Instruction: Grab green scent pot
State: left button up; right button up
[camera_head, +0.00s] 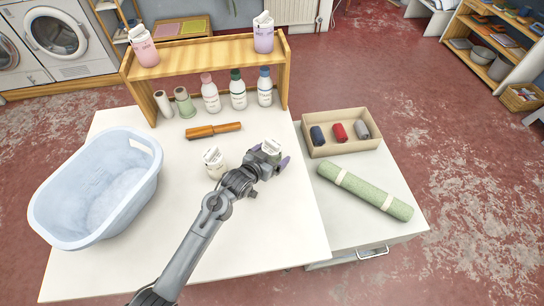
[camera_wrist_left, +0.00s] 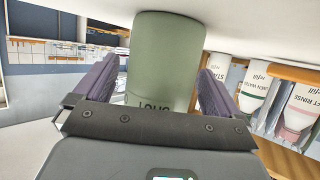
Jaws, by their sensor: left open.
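The green scent pot (camera_wrist_left: 166,55) stands between the two purple-grey fingers of my left gripper (camera_wrist_left: 160,72) in the left wrist view. The jaws are open, with a finger on each side of the pot; a narrow gap shows at least on the right side. In the head view my left gripper (camera_head: 270,158) is low over the white table, and the pot's pale top (camera_head: 271,147) shows at its fingers, the rest partly hidden. A second pale pot (camera_head: 213,160) stands a little to the left, beside my forearm. My right gripper is not in view.
A brown wooden tool (camera_head: 213,130), a blue tub (camera_head: 100,190), a tray (camera_head: 340,153) and a green roll (camera_head: 366,192) lie around. The table's front is clear.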

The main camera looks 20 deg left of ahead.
pick_arm(q)
jog(key=shift+w, duration=0.1)
jog(key=c, duration=1.1)
